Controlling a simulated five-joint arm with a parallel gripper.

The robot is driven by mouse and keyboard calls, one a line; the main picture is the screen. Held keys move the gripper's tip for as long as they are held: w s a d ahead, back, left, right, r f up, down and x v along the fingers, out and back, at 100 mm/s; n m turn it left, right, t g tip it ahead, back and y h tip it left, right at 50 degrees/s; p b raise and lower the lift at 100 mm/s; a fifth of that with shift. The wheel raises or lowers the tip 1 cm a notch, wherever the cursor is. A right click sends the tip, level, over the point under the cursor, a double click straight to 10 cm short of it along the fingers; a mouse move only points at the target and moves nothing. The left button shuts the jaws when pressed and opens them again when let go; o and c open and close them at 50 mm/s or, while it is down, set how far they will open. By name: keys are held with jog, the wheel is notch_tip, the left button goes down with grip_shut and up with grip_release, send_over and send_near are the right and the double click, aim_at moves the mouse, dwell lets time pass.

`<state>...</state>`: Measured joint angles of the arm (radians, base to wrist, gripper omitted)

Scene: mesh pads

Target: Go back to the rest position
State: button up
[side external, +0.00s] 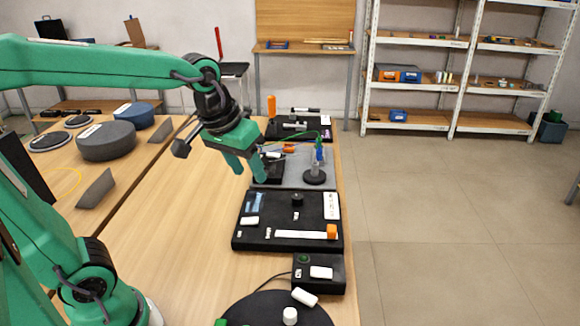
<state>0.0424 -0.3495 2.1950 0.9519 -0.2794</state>
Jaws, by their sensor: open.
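My gripper (249,174) hangs in the air over the table at the middle of the side external view. Its two green fingers point down and stand apart, with nothing seen between them. It is in front of a grey pad (296,166) and, in the picture, just above the far left part of a black panel (248,240). My green arm reaches in from the left.
A small black box (319,272) and a round black pad (262,309) lie nearer. A dark grey round cushion (106,141) is at left. The table's middle left is bare.

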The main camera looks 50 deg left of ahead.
jog(key=s+a+f+m+t, duration=0.1)
jog(key=s+m, duration=0.1)
jog(key=s, duration=0.7)
jog(key=shift+a+f+m+t, duration=0.15)
jog(key=shift+f+m+t, duration=0.15)
jog(key=shift+f+m, duration=0.1)
